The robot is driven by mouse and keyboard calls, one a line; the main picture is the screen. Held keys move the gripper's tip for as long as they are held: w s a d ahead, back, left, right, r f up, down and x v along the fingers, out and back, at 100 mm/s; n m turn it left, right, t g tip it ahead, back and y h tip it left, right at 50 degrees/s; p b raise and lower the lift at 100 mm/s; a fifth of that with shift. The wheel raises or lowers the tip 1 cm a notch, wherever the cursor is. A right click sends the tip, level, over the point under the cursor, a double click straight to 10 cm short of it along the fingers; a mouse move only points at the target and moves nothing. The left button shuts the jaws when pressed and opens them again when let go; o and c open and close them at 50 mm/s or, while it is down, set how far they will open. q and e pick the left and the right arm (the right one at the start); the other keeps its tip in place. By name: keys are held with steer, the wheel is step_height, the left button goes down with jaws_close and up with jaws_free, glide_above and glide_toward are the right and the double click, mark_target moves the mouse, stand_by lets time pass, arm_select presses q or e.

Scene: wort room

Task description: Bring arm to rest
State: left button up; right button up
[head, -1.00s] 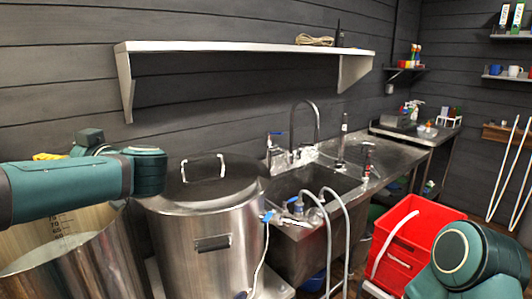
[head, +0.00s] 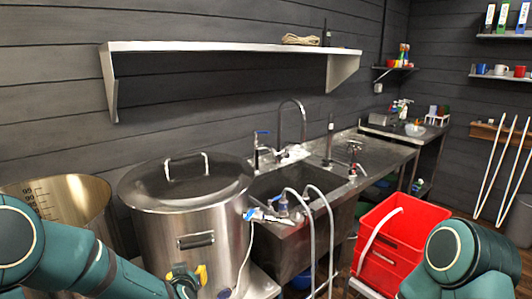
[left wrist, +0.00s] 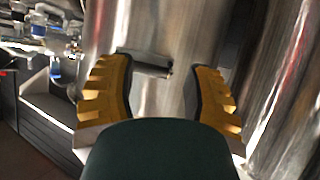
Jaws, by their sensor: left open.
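My left arm comes in at the lower left of the head view, its teal links low in front of the steel pots. My left gripper (head: 187,277) with yellow fingers is in front of the lidded steel kettle (head: 190,222). In the left wrist view the gripper (left wrist: 163,95) is open, its two yellow fingers spread with nothing between them. The kettle's steel wall and black side handle (left wrist: 145,64) show beyond the fingers. My right arm shows only as teal links at the lower right of the head view; its gripper is out of the picture.
An open steel pot with volume marks (head: 75,202) stands left of the kettle. A steel sink (head: 290,185) with taps and hoses is to its right. A red crate (head: 398,245) is near my right arm. A wall shelf (head: 230,47) hangs above.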

arm_select(q)
steer(key=s+d+f+m+g+h, duration=0.1)
steer(key=s+d+f+g+h, duration=0.2)
steer(key=s+f, duration=0.7)
steer(key=s+d+f+g+h, duration=0.3)
steer(key=s+d+f+g, duration=0.4)
steer(key=s+f, duration=0.4)
steer(key=s+d, duration=0.1)
steer(key=s, duration=0.3)
steer(key=shift+s+m+g+h, duration=0.15)
steer(key=shift+m+g+h, duration=0.15)
steer(key=shift+m, duration=0.1)
steer(key=shift+c, duration=0.4)
